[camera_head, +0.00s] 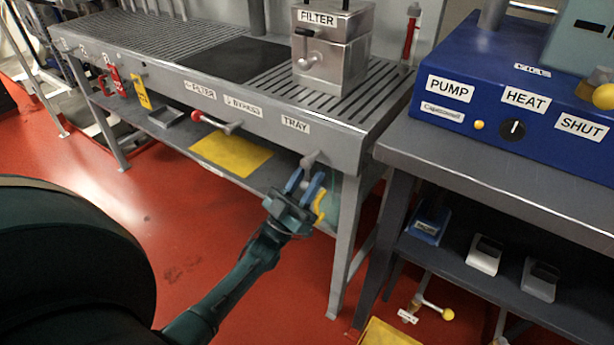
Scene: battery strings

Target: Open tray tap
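The TRAY label (295,124) is on the front rail of the grey slatted bench. Below it a grey tap knob (310,159) sticks out of the rail. My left gripper (304,180) is just under and in front of this knob. Its two blue fingers point up and stand apart. A small greyish part shows between the fingers, but I cannot tell if they touch it. A yellow curved piece (319,205) shows beside the right finger, partly hidden by the gripper. My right gripper is out of view.
A tap with a red-ended handle (217,123) is on the rail to the left, near the FILTER and BYPASS labels. A yellow sheet (231,153) lies on the lower shelf. A bench leg (344,245) stands close right of my gripper. A blue console (500,100) sits on the right-hand table.

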